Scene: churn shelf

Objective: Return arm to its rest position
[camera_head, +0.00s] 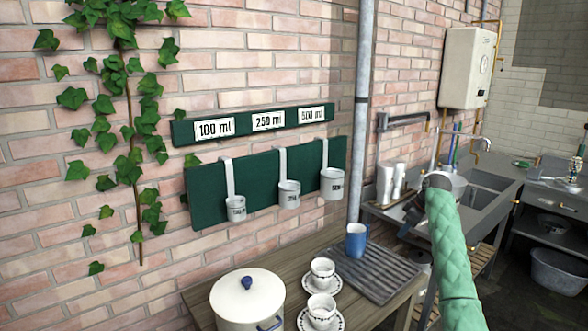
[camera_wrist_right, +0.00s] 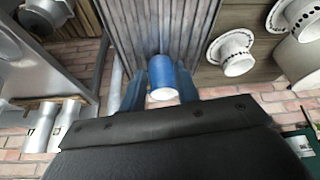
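My right arm, in a green quilted sleeve, comes in from the lower right of the head view. Its dark gripper (camera_head: 410,220) hangs in the air to the right of the blue mug (camera_head: 356,240). The mug stands upright on a ribbed grey drainer (camera_head: 378,272) on the wooden bench. In the right wrist view the picture is turned over, and the two blue fingers (camera_wrist_right: 160,82) are apart. The blue mug (camera_wrist_right: 168,78) shows between them, but in the head view it stands clear of the gripper. My left gripper is in neither view.
A white lidded pot (camera_head: 250,302) and two patterned cups on saucers, the nearer cup (camera_head: 322,308) and the farther cup (camera_head: 322,268), stand on the bench. Measuring cups hang from a green board (camera_head: 262,180) on the brick wall. A steel sink (camera_head: 478,200) lies behind my right arm.

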